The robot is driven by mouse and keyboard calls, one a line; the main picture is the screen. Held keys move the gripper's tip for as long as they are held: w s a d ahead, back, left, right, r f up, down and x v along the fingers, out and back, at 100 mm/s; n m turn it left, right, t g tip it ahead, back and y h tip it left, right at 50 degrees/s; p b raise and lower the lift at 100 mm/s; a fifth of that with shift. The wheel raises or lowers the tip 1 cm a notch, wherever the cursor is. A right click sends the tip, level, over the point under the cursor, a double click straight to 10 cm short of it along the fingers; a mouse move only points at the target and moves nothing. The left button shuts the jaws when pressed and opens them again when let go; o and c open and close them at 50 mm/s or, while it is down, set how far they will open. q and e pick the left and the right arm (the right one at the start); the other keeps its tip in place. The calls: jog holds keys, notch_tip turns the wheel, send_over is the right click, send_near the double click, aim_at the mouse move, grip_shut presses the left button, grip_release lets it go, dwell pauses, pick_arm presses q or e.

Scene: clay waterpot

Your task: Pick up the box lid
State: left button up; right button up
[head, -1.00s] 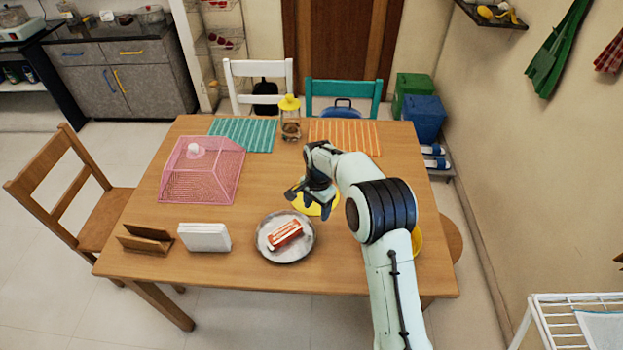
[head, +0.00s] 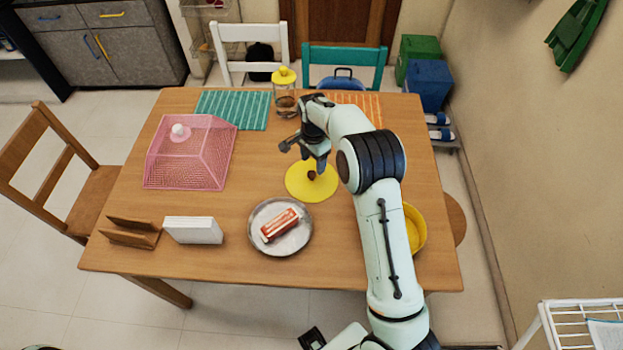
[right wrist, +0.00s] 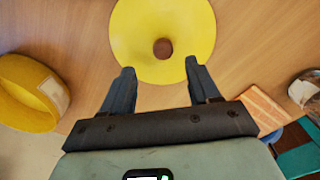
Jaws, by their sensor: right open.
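The box lid is a round yellow disc (head: 301,191) with a small brown knob, lying flat on the table behind the metal plate. It also shows at the top of the right wrist view (right wrist: 186,28). My right gripper (head: 303,158) is open and empty at the lid's far side. In the right wrist view its fingers (right wrist: 160,68) are spread, with the knob ahead, between their lines. I cannot tell how high the fingertips are. The open yellow box (head: 416,232) stands at the table's right side, partly hidden by my right arm; it also shows in the right wrist view (right wrist: 22,103).
A metal plate (head: 262,239) with a red-and-white packet lies in front of the lid. A pink mesh cover (head: 190,160), a white napkin block (head: 194,230) and a wooden holder (head: 130,232) are on the left. A yellow-topped jar (head: 285,98) stands behind, between two placemats.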

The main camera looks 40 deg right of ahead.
aim_at(312, 173)
jog(key=shift+w+a+f, duration=0.1)
jog(key=shift+f, duration=1.7)
jog(key=shift+w+a+f, duration=0.1)
jog(key=shift+f, duration=1.65)
grip_shut()
